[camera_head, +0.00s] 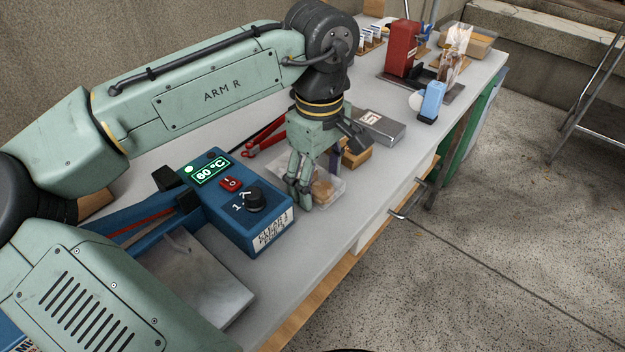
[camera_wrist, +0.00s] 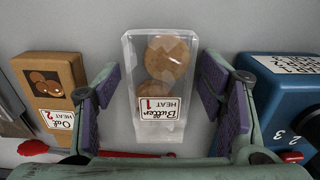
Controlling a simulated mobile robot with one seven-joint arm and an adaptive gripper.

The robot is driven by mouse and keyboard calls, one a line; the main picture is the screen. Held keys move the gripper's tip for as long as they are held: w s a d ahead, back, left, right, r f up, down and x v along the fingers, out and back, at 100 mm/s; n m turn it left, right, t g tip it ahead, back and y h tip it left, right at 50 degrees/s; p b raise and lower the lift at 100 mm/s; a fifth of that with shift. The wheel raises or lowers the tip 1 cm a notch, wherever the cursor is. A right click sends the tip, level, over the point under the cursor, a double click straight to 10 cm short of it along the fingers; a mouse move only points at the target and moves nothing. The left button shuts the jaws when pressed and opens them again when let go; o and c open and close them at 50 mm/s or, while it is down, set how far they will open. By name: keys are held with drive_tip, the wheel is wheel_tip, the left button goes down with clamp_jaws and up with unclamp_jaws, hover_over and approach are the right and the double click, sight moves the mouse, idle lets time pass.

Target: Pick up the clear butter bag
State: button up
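The clear butter bag (camera_wrist: 160,102) holds round brown cookies and bears a white label reading "Butter 1 HEAT". It lies on the grey bench top, and in the head view the bag (camera_head: 327,187) is partly hidden behind my fingers. My gripper (camera_wrist: 160,78) is open, with its purple-padded fingers on either side of the bag. A gap shows between each pad and the bag in the wrist view. In the head view my gripper (camera_head: 304,196) points down at the bag; whether it touches the bench is unclear.
A blue heat device (camera_head: 240,215), reading 60 °C, stands close left of the bag in the head view. A brown "Oat 2" pack (camera_wrist: 48,88) is close on the other side. A grey box (camera_head: 380,127) and red pliers-like handles (camera_head: 265,143) lie farther back.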

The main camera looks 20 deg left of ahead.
drive_tip(key=c, duration=0.6)
drive_tip(key=shift+r, duration=0.1)
